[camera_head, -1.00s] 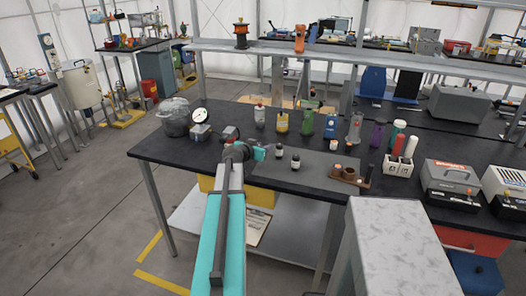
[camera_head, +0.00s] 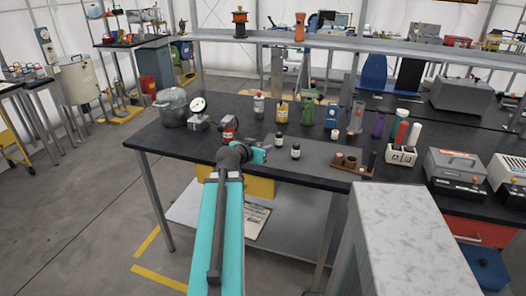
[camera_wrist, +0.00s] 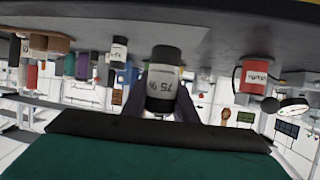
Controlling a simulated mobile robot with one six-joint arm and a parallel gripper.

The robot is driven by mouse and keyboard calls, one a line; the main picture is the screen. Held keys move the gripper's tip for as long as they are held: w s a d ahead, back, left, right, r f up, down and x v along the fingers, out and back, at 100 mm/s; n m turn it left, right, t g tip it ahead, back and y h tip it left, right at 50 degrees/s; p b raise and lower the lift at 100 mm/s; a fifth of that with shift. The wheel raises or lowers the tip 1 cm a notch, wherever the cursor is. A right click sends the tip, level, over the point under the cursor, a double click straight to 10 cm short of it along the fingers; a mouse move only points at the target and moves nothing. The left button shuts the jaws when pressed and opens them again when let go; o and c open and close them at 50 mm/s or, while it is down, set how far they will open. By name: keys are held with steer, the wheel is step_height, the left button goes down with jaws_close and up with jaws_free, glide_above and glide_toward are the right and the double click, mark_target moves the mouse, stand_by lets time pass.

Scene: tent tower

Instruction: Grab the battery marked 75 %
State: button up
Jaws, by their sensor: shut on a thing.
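The battery marked 75 % (camera_wrist: 162,82), a dark cylinder with a white label, fills the middle of the wrist view, where the scene appears upside down. My gripper (camera_wrist: 157,98) has its dark purple fingers on both sides of it and is shut on it. I cannot tell whether the battery touches the tabletop. A second dark battery with a white label (camera_wrist: 118,52) stands apart; its marking is too small to read surely.
The black table (camera_head: 160,143) holds a gauge (camera_head: 198,106), a pot (camera_head: 172,108), a red labelled item (camera_head: 229,127), bottles at the back and a brown wooden holder (camera_head: 352,162) to the right. A grey box-like surface (camera_head: 390,230) stands at the front right.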

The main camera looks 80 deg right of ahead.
steer(key=b, duration=0.1)
steer(key=a+b, duration=0.1)
steer(key=shift+s+a+f+b, duration=0.1)
steer(key=shift+a+f+b, duration=0.1)
steer(key=shift+a+b, duration=0.1)
steer(key=b, duration=0.2)
steer(key=shift+d+b, duration=0.15)
steer(key=shift+b, duration=0.15)
steer(key=shift+b, duration=0.4)
steer(key=b, duration=0.7)
steer(key=shift+s+a+r, duration=0.15)
steer(key=shift+a, duration=0.1)
steer(key=a+b, duration=0.1)
steer(key=b, duration=0.5)
steer(key=shift+a+b, duration=0.15)
steer(key=shift+b, duration=0.2)
steer(key=shift+a+r+b, duration=0.25)
steer(key=shift+a+b, duration=0.25)
steer(key=shift+b, duration=0.8)
